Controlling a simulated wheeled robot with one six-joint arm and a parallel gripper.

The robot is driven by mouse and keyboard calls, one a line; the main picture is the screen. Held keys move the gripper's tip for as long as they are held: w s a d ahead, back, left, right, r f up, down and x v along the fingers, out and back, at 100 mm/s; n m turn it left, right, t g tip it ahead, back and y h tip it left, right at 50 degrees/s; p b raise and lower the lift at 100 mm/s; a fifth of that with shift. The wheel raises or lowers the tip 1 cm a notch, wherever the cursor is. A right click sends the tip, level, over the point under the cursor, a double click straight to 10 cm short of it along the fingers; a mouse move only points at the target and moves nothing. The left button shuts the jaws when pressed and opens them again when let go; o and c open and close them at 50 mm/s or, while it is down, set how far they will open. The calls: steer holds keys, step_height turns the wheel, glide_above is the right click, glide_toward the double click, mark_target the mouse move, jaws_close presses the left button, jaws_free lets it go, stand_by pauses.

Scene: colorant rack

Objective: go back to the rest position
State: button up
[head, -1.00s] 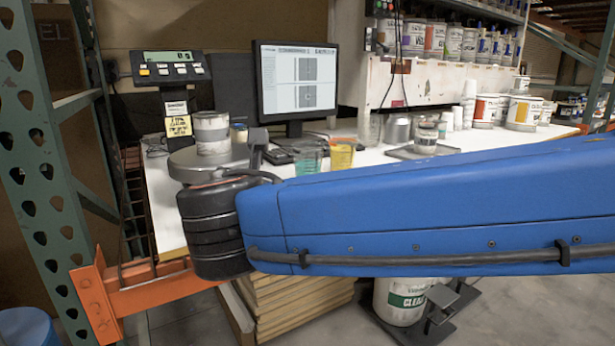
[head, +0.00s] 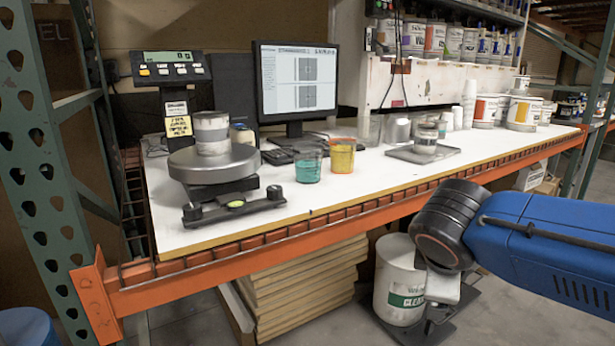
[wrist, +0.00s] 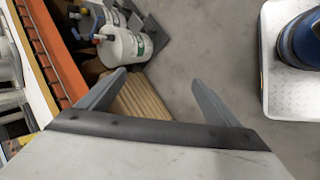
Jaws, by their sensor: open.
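My gripper (wrist: 158,80) shows in the wrist view with its two grey fingers spread apart and nothing between them. It hangs over the floor (wrist: 187,55) in front of the bench, pointing down. In the head view my blue arm with its black joint is at the lower right, clear of the bench's orange front beam (head: 345,222). The gripper's fingers are hard to make out in the head view, low near the white bucket.
The bench top (head: 350,190) holds a scale (head: 215,163) with a can (head: 211,132), a green cup (head: 307,163), a yellow cup (head: 341,156) and a tray (head: 425,154).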

steer(key=s+d+f+m+g+y, duration=0.1)
steer(key=s+d+f+m+y, duration=0.2)
steer(key=s+f+m, duration=0.5)
steer(key=shift+s+d+m, duration=0.4)
steer(key=shift+s+m, duration=0.85)
steer(key=shift+m, duration=1.45)
